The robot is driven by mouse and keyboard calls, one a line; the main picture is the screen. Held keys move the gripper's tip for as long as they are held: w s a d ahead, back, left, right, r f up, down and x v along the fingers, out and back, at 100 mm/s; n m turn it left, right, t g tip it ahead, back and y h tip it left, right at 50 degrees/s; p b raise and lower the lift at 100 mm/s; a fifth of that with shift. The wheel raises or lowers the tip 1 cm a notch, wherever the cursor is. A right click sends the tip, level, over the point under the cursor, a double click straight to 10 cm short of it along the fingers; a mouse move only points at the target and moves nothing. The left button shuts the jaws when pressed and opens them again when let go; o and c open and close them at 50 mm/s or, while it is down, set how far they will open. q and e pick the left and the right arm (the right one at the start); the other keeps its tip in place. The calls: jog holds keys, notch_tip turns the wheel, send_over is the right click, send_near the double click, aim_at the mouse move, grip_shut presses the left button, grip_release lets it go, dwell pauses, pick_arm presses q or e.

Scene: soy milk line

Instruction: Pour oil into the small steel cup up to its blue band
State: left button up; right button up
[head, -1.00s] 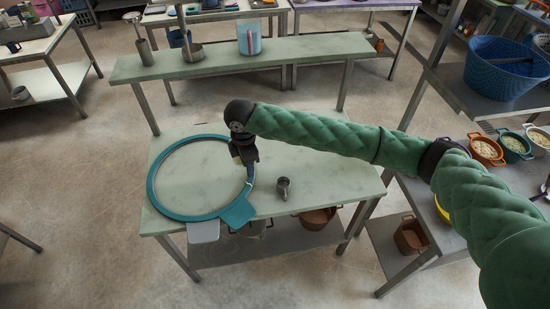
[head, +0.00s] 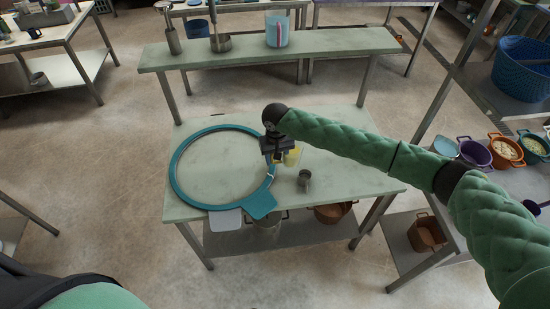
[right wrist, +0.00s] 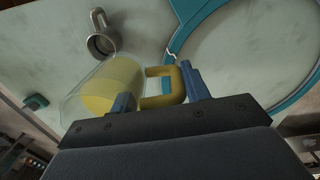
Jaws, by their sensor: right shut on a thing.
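My right gripper (head: 272,158) is shut on the yellow handle of a clear jug (head: 293,157) with yellow oil in it. In the right wrist view, its blue fingertips (right wrist: 160,90) stand on either side of the handle, and the jug (right wrist: 88,98) lies to the left. The small steel cup (head: 304,181) stands on the pale green table, just right of and nearer than the jug. In the right wrist view the cup (right wrist: 101,42) is beyond the jug, apart from it. Its blue band and its contents cannot be made out. My left gripper is out of view.
A large teal ring (head: 178,182) lies on the left of the table (head: 345,180). The table's right part is clear. A raised shelf (head: 340,45) behind holds a ladle, a steel pan and a light blue container (head: 276,38). Colored pots (head: 475,153) stand at the right.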

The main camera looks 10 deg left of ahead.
jog(key=shift+m, duration=1)
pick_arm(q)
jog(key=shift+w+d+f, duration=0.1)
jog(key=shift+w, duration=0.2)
pick_arm(e)
jog(key=shift+m, duration=0.5)
